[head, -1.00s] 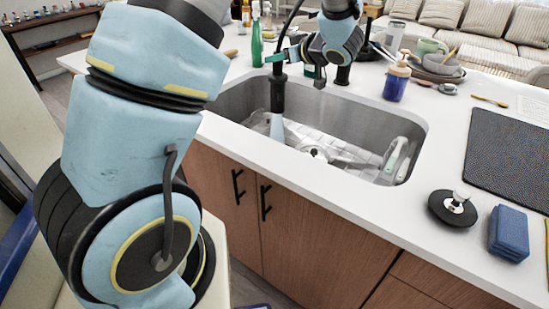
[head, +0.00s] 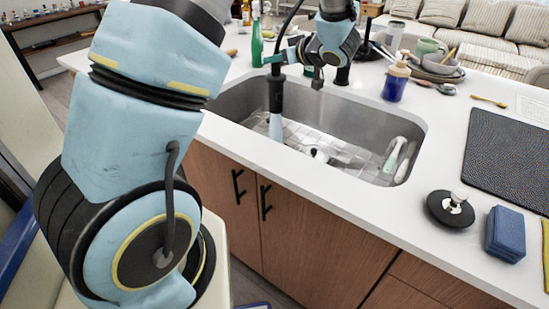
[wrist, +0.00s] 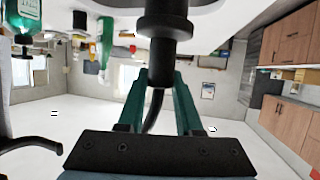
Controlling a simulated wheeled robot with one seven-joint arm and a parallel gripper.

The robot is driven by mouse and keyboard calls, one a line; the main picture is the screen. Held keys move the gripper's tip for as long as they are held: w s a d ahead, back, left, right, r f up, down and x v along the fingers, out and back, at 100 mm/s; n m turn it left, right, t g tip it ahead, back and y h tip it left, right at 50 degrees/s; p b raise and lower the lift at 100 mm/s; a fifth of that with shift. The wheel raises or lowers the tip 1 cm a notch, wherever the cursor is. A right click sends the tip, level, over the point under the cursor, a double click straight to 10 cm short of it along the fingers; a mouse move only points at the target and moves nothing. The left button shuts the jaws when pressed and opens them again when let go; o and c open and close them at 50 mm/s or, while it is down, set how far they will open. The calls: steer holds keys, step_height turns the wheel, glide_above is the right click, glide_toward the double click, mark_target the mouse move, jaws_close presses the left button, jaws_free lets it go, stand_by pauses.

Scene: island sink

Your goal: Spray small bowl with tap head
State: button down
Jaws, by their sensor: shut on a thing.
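My gripper (head: 277,59) is shut on the black tap head (head: 276,92) above the left part of the sink (head: 365,118). In the wrist view its teal fingers (wrist: 160,82) stand on either side of the black tap neck (wrist: 165,28). The tap head points down into the sink, and a pale blue-grey stream (head: 276,128) shows below it. I cannot make out a small bowl in the sink; the front wall hides part of the floor. Stacked bowls (head: 440,69) stand on the counter at the back right.
A white and green item (head: 396,156) leans at the sink's right end. A blue bottle (head: 395,82) stands behind the sink, a green bottle (head: 257,45) at back left. A black knobbed disc (head: 450,208), a blue sponge (head: 506,232) and a dark mat (head: 510,160) lie on the right counter.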

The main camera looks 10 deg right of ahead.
steer(key=shift+s+d, duration=0.2)
steer(key=shift+s, duration=0.05)
steer(key=shift+w+a, duration=0.1)
steer(key=shift+w+a+p, duration=0.35)
steer(key=shift+r, duration=0.15)
steer(key=shift+r+p, duration=2.2)
steer(key=shift+r, duration=0.25)
steer(key=shift+d, duration=0.1)
